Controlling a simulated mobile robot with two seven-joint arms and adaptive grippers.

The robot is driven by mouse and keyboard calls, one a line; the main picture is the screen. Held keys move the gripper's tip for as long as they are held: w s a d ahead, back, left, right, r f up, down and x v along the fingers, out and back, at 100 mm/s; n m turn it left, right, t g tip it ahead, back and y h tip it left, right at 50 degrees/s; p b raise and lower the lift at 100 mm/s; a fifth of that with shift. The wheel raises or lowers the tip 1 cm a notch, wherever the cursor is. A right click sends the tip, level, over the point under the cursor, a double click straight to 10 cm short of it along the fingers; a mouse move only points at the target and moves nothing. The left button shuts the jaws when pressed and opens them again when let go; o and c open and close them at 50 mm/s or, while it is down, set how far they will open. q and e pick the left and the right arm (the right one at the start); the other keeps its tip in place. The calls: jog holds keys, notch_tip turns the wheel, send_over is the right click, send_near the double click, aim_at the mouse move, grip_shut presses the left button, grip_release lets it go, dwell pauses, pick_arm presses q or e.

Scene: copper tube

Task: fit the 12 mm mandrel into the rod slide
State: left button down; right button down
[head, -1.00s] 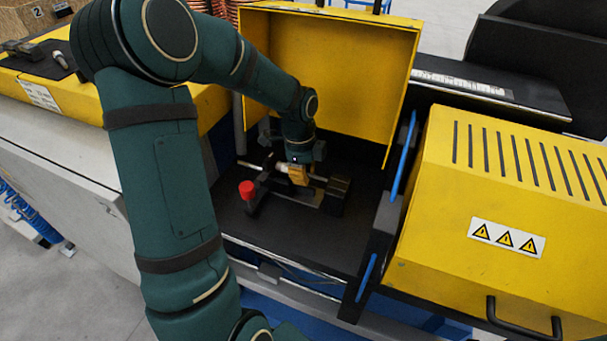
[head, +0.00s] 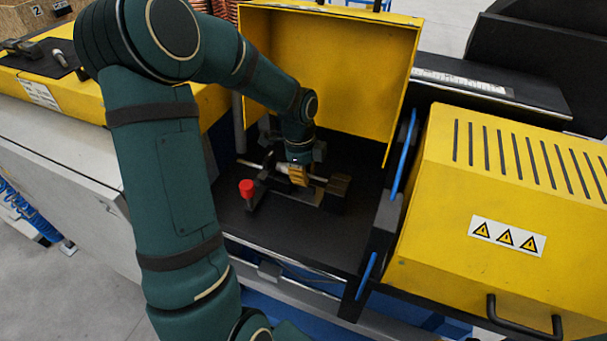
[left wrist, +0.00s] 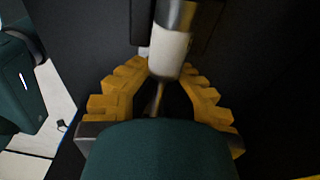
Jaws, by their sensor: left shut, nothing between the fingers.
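A thin metal rod with a white collar (head: 282,168), seemingly the mandrel, lies across dark fixture blocks in the open machine bay. The white collar and a metal part show close up in the left wrist view (left wrist: 168,52). A dark block (head: 337,187) at the rod's right end may be the rod slide; I cannot tell how the rod sits in it. My left gripper (head: 298,176) points down at the rod, right beside the white collar. My right gripper is not in view.
A red knob (head: 247,188) stands just left of the fixture. A raised yellow cover (head: 340,60) is behind the bay, and a yellow vented housing (head: 500,210) stands to the right. The dark bay floor (head: 290,235) in front of the fixture is clear.

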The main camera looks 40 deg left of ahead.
pick_arm(q)
jog(key=shift+f+b, duration=0.4)
jog(key=shift+f, duration=0.35)
jog(key=c, duration=1.1)
grip_release()
jog(key=shift+o, duration=0.2)
notch_tip(320, 180, up, 12)
jog(key=a, duration=0.1)
jog(key=shift+a, duration=0.15)
jog(key=shift+f, duration=0.1)
